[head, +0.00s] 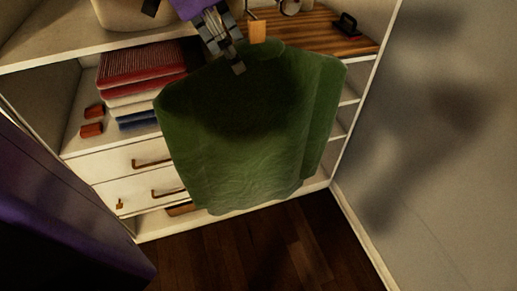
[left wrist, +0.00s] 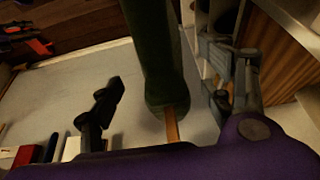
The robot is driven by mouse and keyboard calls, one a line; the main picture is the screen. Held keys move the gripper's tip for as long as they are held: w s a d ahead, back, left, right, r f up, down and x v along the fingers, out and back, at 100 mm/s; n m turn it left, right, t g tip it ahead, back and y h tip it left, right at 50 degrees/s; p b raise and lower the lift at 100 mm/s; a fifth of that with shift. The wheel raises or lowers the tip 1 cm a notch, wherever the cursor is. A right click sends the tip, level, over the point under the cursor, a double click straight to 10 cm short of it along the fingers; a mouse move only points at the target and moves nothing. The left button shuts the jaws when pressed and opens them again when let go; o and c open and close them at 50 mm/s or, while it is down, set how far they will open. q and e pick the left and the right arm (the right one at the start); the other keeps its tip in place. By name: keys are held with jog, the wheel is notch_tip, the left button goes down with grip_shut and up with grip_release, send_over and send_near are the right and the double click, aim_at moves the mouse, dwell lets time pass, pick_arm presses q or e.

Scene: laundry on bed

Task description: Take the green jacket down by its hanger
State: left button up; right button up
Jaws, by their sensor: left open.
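The green jacket (head: 240,140) hangs in front of the shelves in the head view. In the left wrist view the dark green jacket (left wrist: 152,50) reaches down from the top, with a wooden hanger piece (left wrist: 172,125) sticking out of its end. My left gripper (head: 233,52) is at the jacket's top edge, coming from above. In the left wrist view its open fingers (left wrist: 178,85) stand on either side of the hanger piece, with gaps visible. Much of the hanger is hidden by the jacket. My right gripper is not in view.
Folded red, white and blue clothes (head: 145,75) lie on a shelf behind the jacket, with drawers (head: 125,165) below. A wooden top with a black item (head: 347,25) is at right. A grey wall (head: 440,130) bounds the right side. The dark wood floor (head: 270,245) looks clear.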

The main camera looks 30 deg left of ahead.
pick_arm(q)
jog(key=b+x, duration=0.2)
jog(key=x, duration=0.2)
jog(key=shift+w+f, duration=0.1)
jog(key=shift+f, duration=0.25)
grip_shut()
jog(key=shift+w, duration=0.1)
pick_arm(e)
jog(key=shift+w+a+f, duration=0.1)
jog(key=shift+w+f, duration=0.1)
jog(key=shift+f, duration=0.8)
